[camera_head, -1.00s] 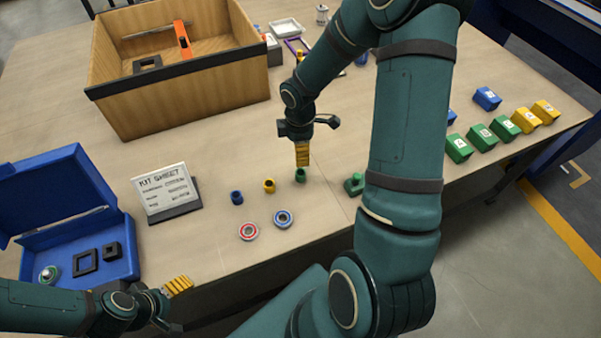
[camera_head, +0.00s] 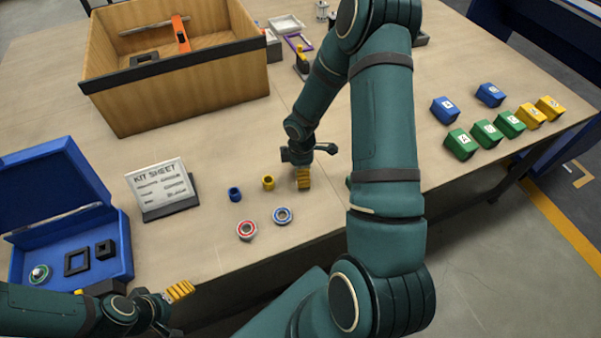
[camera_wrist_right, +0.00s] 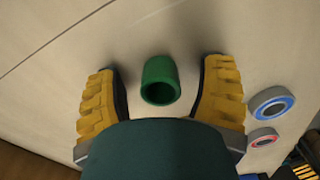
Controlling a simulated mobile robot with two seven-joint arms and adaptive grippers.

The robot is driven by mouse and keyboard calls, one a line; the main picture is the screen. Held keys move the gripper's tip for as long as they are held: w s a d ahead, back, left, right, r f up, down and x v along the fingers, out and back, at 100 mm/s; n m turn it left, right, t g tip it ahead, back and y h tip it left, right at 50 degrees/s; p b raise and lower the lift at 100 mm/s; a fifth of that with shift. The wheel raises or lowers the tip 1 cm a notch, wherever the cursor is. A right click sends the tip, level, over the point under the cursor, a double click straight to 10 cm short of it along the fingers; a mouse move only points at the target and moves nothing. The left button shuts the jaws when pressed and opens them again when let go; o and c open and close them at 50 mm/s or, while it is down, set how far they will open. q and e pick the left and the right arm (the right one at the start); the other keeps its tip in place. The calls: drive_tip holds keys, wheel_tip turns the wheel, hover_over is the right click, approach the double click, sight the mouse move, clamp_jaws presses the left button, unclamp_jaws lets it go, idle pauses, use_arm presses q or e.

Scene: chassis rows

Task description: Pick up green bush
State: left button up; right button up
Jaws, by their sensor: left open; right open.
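The green bush (camera_wrist_right: 159,82) is a short hollow cylinder standing on the table. In the right wrist view it lies between the two yellow fingers of my right gripper (camera_wrist_right: 161,97), with a gap on each side. My right gripper is open and low over the table. In the head view the right gripper (camera_head: 303,179) hides the bush. My left gripper (camera_head: 179,292) is open and empty at the table's front edge, lower left.
A yellow bush (camera_head: 268,183) and a blue bush (camera_head: 235,194) stand left of my right gripper. Red-ringed (camera_head: 247,230) and blue-ringed (camera_head: 283,215) bearings lie in front. A kit sheet (camera_head: 158,184), a blue case (camera_head: 122,262) and a wooden box (camera_head: 190,91) are leftward.

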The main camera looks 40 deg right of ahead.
drive_tip(key=c, duration=0.9)
drive_tip(key=shift+c, duration=0.2)
wheel_tip(320, 180, up, 10)
drive_tip(key=p, duration=0.2)
drive_tip(key=shift+p, duration=0.3)
